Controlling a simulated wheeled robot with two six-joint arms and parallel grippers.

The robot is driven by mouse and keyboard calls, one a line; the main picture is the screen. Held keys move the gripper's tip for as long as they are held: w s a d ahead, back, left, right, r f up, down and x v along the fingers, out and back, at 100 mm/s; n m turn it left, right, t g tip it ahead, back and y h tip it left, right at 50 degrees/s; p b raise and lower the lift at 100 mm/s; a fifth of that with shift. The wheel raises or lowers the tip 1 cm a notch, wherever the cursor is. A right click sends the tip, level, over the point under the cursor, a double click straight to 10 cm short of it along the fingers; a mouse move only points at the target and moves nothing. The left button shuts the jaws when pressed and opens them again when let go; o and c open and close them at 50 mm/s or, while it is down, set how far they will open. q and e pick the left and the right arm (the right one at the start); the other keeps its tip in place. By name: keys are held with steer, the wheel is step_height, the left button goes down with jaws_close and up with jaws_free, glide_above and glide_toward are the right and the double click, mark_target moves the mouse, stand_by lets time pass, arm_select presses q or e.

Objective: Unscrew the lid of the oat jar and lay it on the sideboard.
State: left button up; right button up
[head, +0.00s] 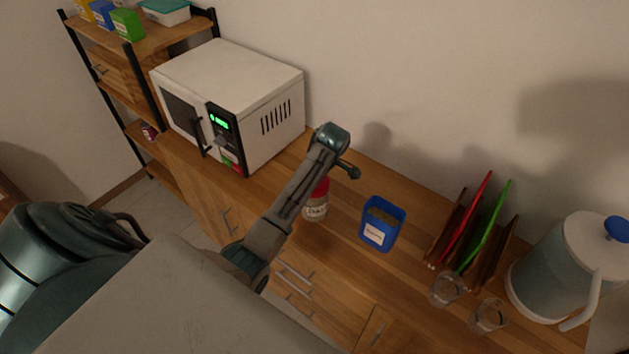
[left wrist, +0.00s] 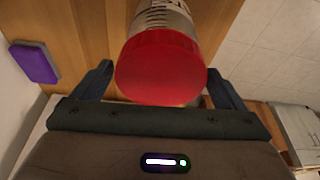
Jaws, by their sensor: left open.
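The oat jar (head: 315,210) stands on the wooden sideboard (head: 347,262), close to its front edge, partly behind my left arm in the head view. Its red lid (head: 321,187) is on top. In the left wrist view the lid (left wrist: 160,70) is large and central, with the clear, labelled jar (left wrist: 163,16) behind it. My left gripper (left wrist: 158,72) is open, with one finger on each side of the lid. I cannot tell whether the fingers touch it. My right gripper is not in view.
A blue container (head: 382,223) stands right of the jar. A white microwave (head: 232,95) stands left. Bare wood lies between jar and microwave.

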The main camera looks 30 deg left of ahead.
arm_select(q)
steer(key=m+t, duration=0.1)
steer(key=m, duration=0.5)
steer(key=shift+s+m+t+h, duration=0.1)
steer(key=shift+m+t+h, duration=0.2)
steer(key=shift+t, duration=0.1)
steer(key=m, duration=0.2)
steer(key=shift+m+t, duration=0.3)
steer(key=shift+m, duration=0.1)
steer(key=m+h, duration=0.1)
steer(key=m, duration=0.3)
steer(key=shift+t, duration=0.3)
steer(key=m+h, duration=0.1)
steer(key=m, duration=0.2)
steer(key=m+h, duration=0.1)
steer(key=m, duration=0.2)
steer(key=shift+m, duration=0.3)
steer(key=m, duration=0.3)
steer(key=m+h, duration=0.1)
steer(key=m, duration=0.1)
steer(key=shift+m+h, duration=0.3)
steer(key=shift+m, duration=0.1)
